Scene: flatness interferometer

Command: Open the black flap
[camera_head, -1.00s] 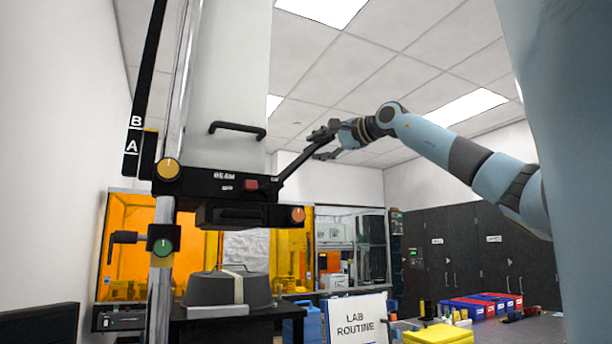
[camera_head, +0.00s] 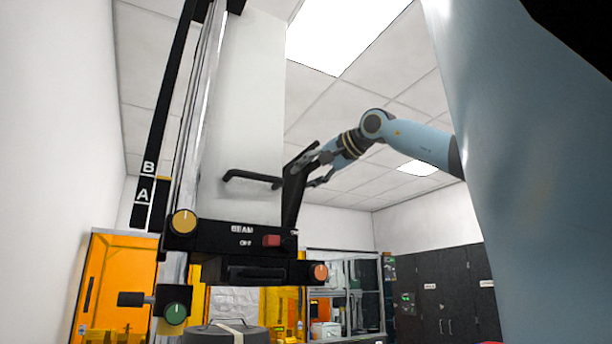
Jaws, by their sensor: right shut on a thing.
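The black flap (camera_head: 293,195) is a dark flat plate at the right end of the black instrument head (camera_head: 215,237). It stands steeply up from the head's right edge, leaning slightly right at the top. My right gripper (camera_head: 312,167) is shut on the flap near its upper end, with its arm coming in from the right. The fingers partly merge with the dark plate, so the exact contact is hard to see. My left gripper is not in view.
A black handle (camera_head: 252,178) juts from the white column just left of the flap. The head carries a red switch (camera_head: 271,240), an orange knob (camera_head: 319,271) and a yellow knob (camera_head: 184,221). Black cabinets (camera_head: 445,290) stand at the back right.

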